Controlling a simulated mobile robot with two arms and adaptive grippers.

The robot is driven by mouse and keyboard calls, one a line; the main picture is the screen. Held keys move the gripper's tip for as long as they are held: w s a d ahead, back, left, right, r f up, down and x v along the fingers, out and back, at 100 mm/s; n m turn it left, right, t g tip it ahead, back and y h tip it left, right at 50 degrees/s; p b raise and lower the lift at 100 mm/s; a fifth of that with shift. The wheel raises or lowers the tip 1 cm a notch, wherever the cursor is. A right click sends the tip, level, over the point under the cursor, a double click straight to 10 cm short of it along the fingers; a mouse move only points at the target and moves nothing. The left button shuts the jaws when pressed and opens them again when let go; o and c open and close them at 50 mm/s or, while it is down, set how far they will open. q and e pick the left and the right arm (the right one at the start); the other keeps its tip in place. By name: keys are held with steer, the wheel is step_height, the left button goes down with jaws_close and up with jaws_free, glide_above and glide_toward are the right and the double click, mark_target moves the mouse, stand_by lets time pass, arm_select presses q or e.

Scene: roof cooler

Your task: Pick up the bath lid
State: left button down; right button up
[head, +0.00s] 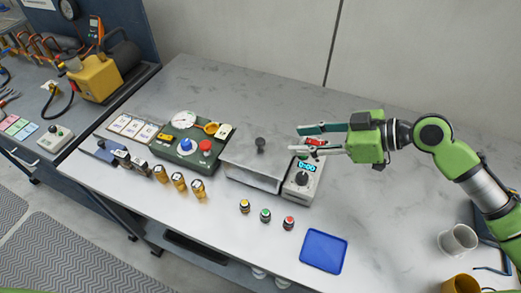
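The bath lid (249,162) is a flat grey metal cover on the box-shaped bath in the middle of the table. A dark round knob (260,145) stands up from it. My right gripper (298,139) comes in from the right, with its two fingers apart and pointing left. Its fingertips are to the right of the knob, apart from it, over or near the bath's control unit (302,180). A small red item (316,141) shows between the fingers; I cannot tell whether it is touched. My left gripper is not in view.
A dark green tray (188,166) with a gauge and coloured knobs lies left of the bath. Several brass fittings (179,181) and coloured caps (265,215) stand in front. A blue tray (323,252) and a white cup (457,241) are at right. The table behind the bath is clear.

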mark_target(260, 140)
steer(key=p+x, duration=0.1)
steer(key=x, duration=0.6)
steer(key=shift+a+r+p, duration=0.15)
steer(key=shift+p, duration=0.2)
steer(key=shift+w+a+p, duration=0.2)
steer(key=shift+a+p, duration=0.3)
steer(key=p+x, duration=0.1)
steer(key=x, duration=0.2)
steer(key=shift+w+a+p, duration=0.2)
steer(key=shift+a+p, duration=0.1)
steer(key=shift+p, duration=0.05)
steer(key=shift+w+a+f, duration=0.15)
steer(key=shift+a+f, duration=0.15)
steer(key=shift+f, duration=0.15)
steer(key=shift+d, duration=0.1)
steer(key=shift+c, duration=0.4)
steer(key=shift+r, duration=0.1)
jaws_close()
